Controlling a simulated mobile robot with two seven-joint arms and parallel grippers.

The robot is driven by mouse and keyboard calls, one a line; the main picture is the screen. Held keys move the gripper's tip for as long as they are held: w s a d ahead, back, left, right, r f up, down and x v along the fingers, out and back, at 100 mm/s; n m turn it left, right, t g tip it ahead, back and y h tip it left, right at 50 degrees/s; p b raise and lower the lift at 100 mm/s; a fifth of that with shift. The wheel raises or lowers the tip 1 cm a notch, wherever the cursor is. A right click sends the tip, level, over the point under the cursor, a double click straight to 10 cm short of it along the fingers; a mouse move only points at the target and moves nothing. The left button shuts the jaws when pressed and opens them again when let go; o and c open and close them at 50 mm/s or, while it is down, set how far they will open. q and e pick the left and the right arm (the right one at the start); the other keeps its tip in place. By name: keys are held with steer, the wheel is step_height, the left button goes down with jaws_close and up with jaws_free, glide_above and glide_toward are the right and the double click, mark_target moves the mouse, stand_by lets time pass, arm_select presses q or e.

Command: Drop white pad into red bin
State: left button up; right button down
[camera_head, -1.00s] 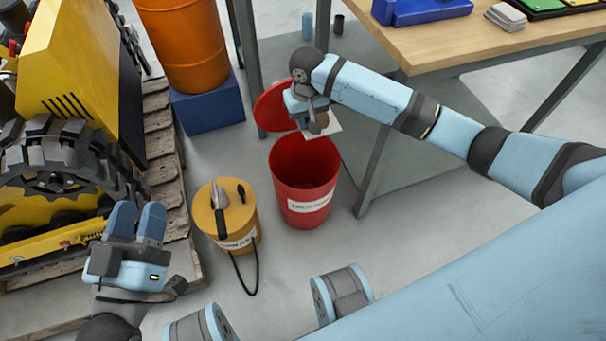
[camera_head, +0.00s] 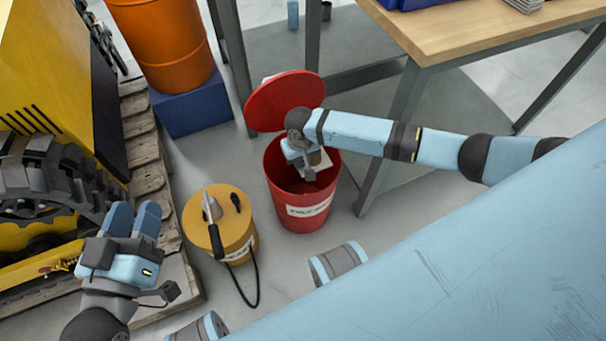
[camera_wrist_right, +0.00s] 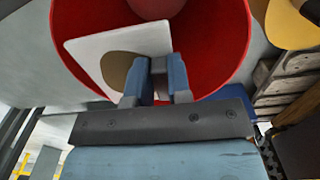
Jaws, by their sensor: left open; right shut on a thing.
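The red bin (camera_head: 296,214) stands on the floor at the middle of the head view, its round red lid (camera_head: 285,98) tipped up behind it. My right gripper (camera_head: 309,175) is at the bin's mouth, pointing down into it. It is shut on the white pad (camera_wrist_right: 95,50), which has a tan patch and lies inside the bin's rim in the wrist view. In the head view the pad (camera_head: 318,170) is partly hidden by my gripper. My left gripper (camera_head: 134,218) is open and empty at the lower left, apart from the bin.
An orange barrel (camera_head: 165,45) on a blue block and a tracked yellow machine (camera_head: 40,80) are at left.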

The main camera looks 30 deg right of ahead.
arm_select(q)
steer(key=shift+f+g+b, duration=0.6)
steer(key=shift+f+b, duration=0.05)
steer(key=shift+f, duration=0.8)
arm_select(e)
steer(key=shift+f, duration=0.8)
steer(key=c, duration=1)
jaws_free()
arm_select(q)
steer(key=shift+r, duration=0.1)
arm_select(e)
steer(key=shift+r, duration=0.15)
arm_select(q)
step_height(320, 180, up, 9)
steer(key=t+p, duration=0.4)
steer(key=p, duration=0.2)
steer(key=shift+s+a+r+n, duration=0.15)
steer(key=shift+s+a+n, duration=0.05)
steer(key=shift+a+n, duration=0.1)
arm_select(e)
step_height(320, 180, up, 14)
steer(key=shift+f, duration=0.2)
